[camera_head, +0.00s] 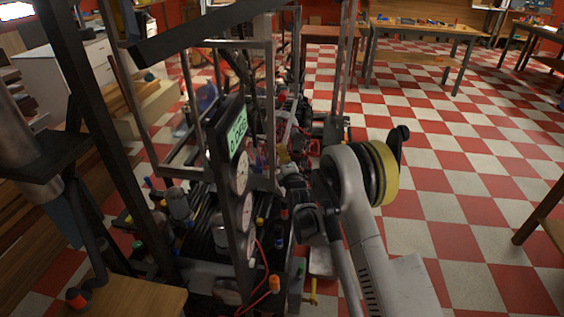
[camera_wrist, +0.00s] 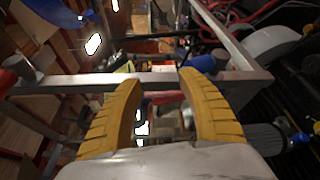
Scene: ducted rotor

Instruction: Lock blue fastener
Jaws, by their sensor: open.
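My gripper (camera_wrist: 160,79) shows in the wrist view as two curved yellow fingers, open with a gap between the tips. No object is held in the gap. A grey metal frame bar (camera_wrist: 70,85) crosses behind the fingertips. A blue knob-like piece (camera_wrist: 205,63) sits by the bar, just right of the right fingertip. Another blue piece (camera_wrist: 298,138) is at the right edge on a dark cylinder. I cannot tell which is the blue fastener or whether it is locked. In the head view my gripper (camera_head: 285,158) is small, inside the rig and partly hidden.
A dark upright panel (camera_head: 230,180) with a green display and round gauges stands left of my arm. Metal frame posts (camera_head: 270,100) and red cables (camera_head: 262,280) crowd the rig. Checkered floor (camera_head: 480,190) is open at right. Wooden tables (camera_head: 420,28) stand at the back.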

